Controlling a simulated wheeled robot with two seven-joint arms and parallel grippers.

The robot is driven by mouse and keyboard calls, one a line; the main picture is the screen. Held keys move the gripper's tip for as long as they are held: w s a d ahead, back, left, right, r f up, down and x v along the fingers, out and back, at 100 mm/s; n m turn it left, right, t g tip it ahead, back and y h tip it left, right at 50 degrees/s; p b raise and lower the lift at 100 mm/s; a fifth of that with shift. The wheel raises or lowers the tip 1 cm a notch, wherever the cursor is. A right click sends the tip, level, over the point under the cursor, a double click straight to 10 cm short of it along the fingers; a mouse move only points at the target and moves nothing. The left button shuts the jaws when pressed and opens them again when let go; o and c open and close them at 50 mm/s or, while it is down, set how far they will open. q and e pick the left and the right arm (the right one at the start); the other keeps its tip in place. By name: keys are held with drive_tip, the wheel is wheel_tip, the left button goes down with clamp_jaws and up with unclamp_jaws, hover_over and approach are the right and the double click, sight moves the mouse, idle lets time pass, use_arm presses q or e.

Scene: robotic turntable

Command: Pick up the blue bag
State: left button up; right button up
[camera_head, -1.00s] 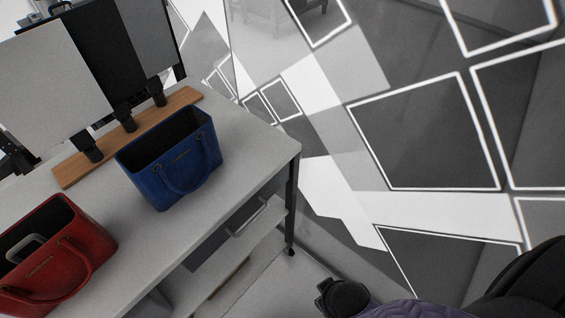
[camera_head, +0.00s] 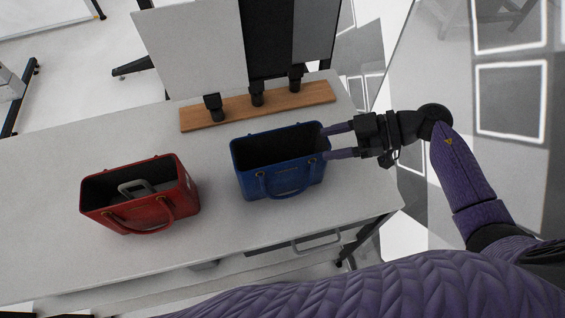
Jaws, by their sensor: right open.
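The blue bag (camera_head: 283,176) stands upright and open-topped on the grey table, with its handle hanging at the front. My right gripper (camera_head: 327,143) comes in from the right, its two purple fingers open. The fingertips are at the bag's right end, one toward the back and one toward the front, near the rim. Whether they touch the bag I cannot tell. My left gripper is not in view.
A red bag (camera_head: 150,208) with a grey handle-like object inside stands left of the blue bag. Behind is a wooden board (camera_head: 200,117) with black clamps and upright panels (camera_head: 190,50). The table (camera_head: 50,225) is clear at left and front.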

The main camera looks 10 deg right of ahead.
sight(289, 162)
drive_tip(key=shift+g+h, duration=0.3)
drive_tip(key=shift+g, duration=0.3)
drive_tip(key=x, duration=0.6)
drive_tip(key=b+x, duration=0.1)
drive_tip(key=x, duration=0.2)
drive_tip(key=shift+s+f, duration=0.3)
drive_tip(key=shift+f, duration=0.2)
clamp_jaws()
